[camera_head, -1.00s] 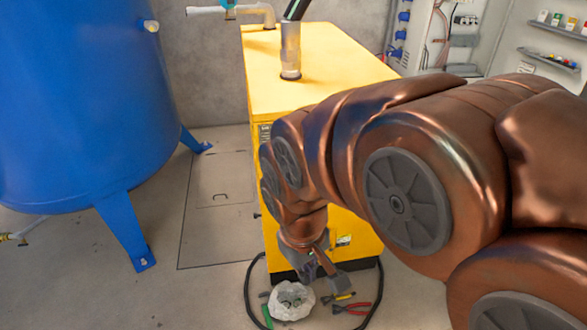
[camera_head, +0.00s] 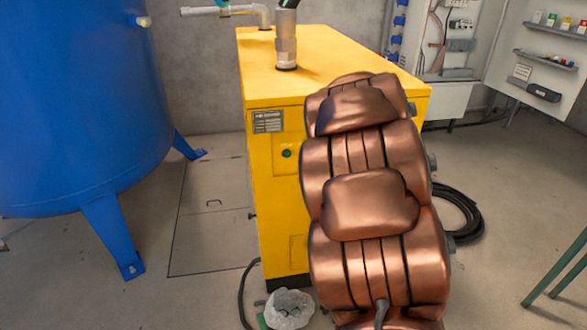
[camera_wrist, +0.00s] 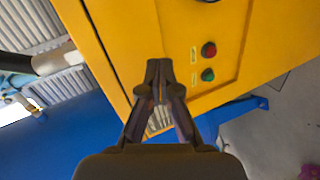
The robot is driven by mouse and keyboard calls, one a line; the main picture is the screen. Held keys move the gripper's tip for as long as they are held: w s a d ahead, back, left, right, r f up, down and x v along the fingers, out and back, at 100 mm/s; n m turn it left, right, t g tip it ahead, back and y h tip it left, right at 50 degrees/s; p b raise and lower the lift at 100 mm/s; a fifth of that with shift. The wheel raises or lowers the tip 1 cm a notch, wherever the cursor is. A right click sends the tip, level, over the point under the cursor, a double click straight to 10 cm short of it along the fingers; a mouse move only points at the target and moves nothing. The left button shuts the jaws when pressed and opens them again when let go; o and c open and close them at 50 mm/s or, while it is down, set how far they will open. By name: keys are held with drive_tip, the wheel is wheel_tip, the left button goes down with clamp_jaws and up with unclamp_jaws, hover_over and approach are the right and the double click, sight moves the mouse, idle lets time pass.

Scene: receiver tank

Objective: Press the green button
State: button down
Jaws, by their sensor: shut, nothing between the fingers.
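The green button (camera_wrist: 208,75) is on the front panel of the yellow machine (camera_wrist: 185,20), beside a red button (camera_wrist: 209,49) in the wrist view. Each has a small yellow label beside it. The green button also shows in the head view (camera_head: 287,153), just left of my arm; the red one is hidden there. My gripper (camera_wrist: 159,68) is shut and empty, its tips pointing at the panel, left of the green button in the wrist view. I cannot tell how far the tips are from the panel. In the head view my arm hides my gripper.
A blue tank (camera_head: 80,110) on legs stands left of the machine. A metal pipe (camera_head: 287,45) rises from the machine's top. A clear bag (camera_head: 289,309) lies on the floor in front. A black hose coil (camera_head: 458,215) lies to the right.

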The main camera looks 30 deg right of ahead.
drive_tip(key=s+a+f+n+t+y+b, duration=0.2)
drive_tip(key=f+n+y+b, duration=0.1)
drive_tip(key=f+n+y, duration=0.2)
drive_tip(key=s+a+f+n+t+y+b, duration=0.2)
drive_tip(key=f+n+y+b, duration=0.1)
drive_tip(key=f+n+y, duration=0.2)
wheel_tip(320, 180, down, 3)
drive_tip(key=shift+a+n+y, duration=0.15)
drive_tip(key=shift+n+y, duration=0.25)
drive_tip(key=shift+y, duration=0.8)
drive_tip(key=shift+w, duration=0.15)
approach(284, 156)
drive_tip(key=w+a, duration=0.1)
drive_tip(key=a, duration=0.3)
drive_tip(key=shift+w+d+f+p, duration=0.1)
drive_tip(key=shift+w+d+p, duration=0.25)
drive_tip(key=shift+w, duration=0.8)
drive_tip(key=shift+w+d+p, duration=0.1)
drive_tip(key=shift+w+d, duration=0.3)
drive_tip(key=shift+w, duration=0.8)
